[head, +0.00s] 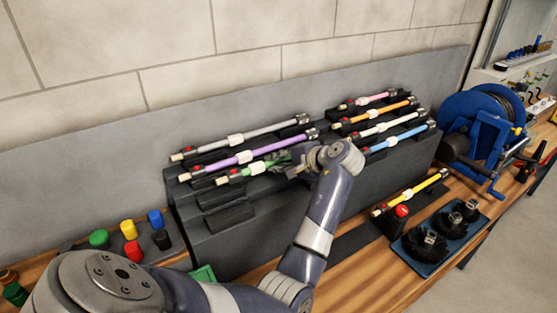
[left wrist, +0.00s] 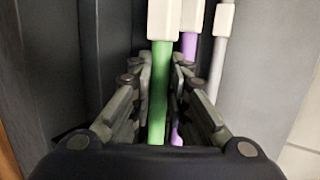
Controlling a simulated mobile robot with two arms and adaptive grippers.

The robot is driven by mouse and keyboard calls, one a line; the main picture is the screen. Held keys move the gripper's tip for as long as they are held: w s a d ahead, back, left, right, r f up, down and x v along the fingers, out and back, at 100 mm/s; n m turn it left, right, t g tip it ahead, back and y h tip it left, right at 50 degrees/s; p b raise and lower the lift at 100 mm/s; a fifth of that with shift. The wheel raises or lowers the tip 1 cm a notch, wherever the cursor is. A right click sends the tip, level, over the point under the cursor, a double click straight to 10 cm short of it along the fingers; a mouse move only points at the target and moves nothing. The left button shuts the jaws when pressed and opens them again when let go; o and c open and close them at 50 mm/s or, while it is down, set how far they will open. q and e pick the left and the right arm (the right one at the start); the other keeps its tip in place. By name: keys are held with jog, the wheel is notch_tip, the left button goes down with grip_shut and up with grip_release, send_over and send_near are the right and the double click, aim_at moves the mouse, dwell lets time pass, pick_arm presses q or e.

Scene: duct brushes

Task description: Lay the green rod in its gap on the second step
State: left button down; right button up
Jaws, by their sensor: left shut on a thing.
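The green rod (head: 255,169) has a white collar and a red mark near its pale end. It lies across the left part of the dark stepped rack (head: 215,252), just in front of and below the purple rod (head: 245,157). My left gripper (head: 284,161) is shut on the green rod right of its white collar. In the left wrist view the green rod (left wrist: 160,85) runs between the fingers. The fingers hide part of it in the head view. I cannot tell whether it touches the step. My right gripper is out of view.
A grey rod (head: 255,132) lies above the purple one. Pink, orange, white and blue rods (head: 400,139) lie on the rack's right part. A yellow rod (head: 425,187), dark brushes on a blue tray (head: 412,257) and a blue reel (head: 480,115) stand to the right. Coloured caps (head: 129,230) stand left.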

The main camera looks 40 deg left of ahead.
pick_arm(q)
jog(key=shift+f, duration=0.2)
dwell(0.5)
jog(key=shift+f+b, duration=0.35)
jog(key=shift+f, duration=0.4)
jog(key=c, duration=1.5)
grip_release()
jog(key=shift+o, duration=0.2)
jog(key=shift+f, duration=0.1)
jog(key=v, duration=1.2)
